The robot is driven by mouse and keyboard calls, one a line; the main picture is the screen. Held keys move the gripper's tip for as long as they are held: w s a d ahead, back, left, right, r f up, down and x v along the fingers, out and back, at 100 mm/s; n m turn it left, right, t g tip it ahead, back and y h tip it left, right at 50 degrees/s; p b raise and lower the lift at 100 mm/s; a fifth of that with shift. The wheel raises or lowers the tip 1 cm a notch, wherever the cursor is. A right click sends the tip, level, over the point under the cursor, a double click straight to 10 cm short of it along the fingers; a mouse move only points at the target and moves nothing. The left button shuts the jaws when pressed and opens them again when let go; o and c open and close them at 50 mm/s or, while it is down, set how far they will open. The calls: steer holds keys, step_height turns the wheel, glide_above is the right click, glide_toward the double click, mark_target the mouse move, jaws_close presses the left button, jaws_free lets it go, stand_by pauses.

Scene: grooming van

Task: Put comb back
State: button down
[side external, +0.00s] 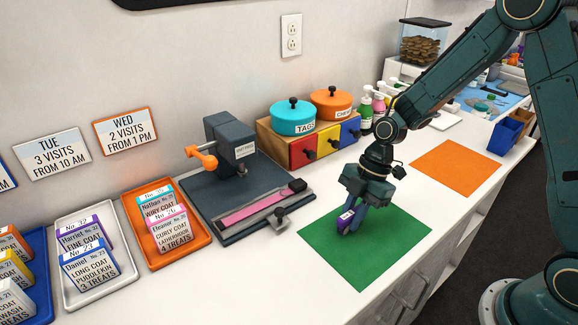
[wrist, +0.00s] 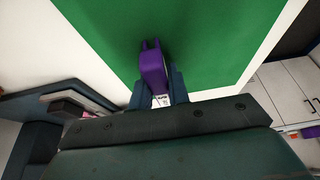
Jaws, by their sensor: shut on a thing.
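My gripper (side external: 350,209) is shut on a small purple piece (side external: 346,219) with a white label, which I take to be the comb. It is held low over the green mat (side external: 390,250), near the mat's upper left part. I cannot tell whether it touches the mat. In the wrist view the purple piece (wrist: 152,66) sits between my two blue fingers and sticks out past them, with a notched far end. The label's writing is too small to read.
Left of the mat stands a dark press with an orange handle (side external: 203,157) and a pink strip (side external: 253,210). Coloured drawers (side external: 304,151) with two pots stand behind. Trays of cards, including an orange tray (side external: 190,248), are left. An orange mat (side external: 455,167) lies right, clear.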

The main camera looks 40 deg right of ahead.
steer(key=shift+f, duration=0.15)
steer(key=c, duration=1.3)
jaws_free()
steer(key=shift+c, duration=0.2)
steer(key=v, duration=1.2)
steer(key=shift+r, duration=0.25)
